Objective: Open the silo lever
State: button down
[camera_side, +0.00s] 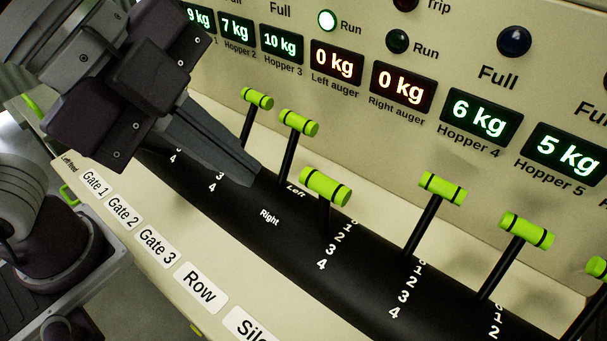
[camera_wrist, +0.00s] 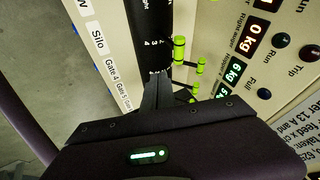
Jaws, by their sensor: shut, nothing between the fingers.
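The silo lever (camera_side: 325,186) has a green crossbar handle with black bands and a short dark stem, beside a 1-to-4 scale. It leans farther forward than the levers around it, with its base near the low numbers. The Silo label (camera_side: 255,325) is cut by the bottom edge, and it also shows in the wrist view (camera_wrist: 97,38). My gripper (camera_side: 255,181) is shut and empty, its dark fingertips left of the silo handle, apart from it, over the black panel. In the wrist view my shut fingers (camera_wrist: 157,85) point up toward the panel.
The row lever (camera_side: 299,122) and another lever (camera_side: 257,97) stand upright close behind my fingers. More green-handled levers (camera_side: 442,189) stand to the right. The display wall (camera_side: 400,85) rises behind them. There is a gap between the silo lever and the lever to its right.

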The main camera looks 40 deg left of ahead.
aim_at(324, 184)
jog(key=w+d+f, duration=0.2)
jog(key=w+f, duration=0.5)
jog(key=shift+d+f, duration=0.25)
jog(key=shift+d, duration=0.05)
jog(key=shift+w+r, duration=0.15)
jog(key=shift+w, duration=0.6)
jog(key=shift+s, duration=0.1)
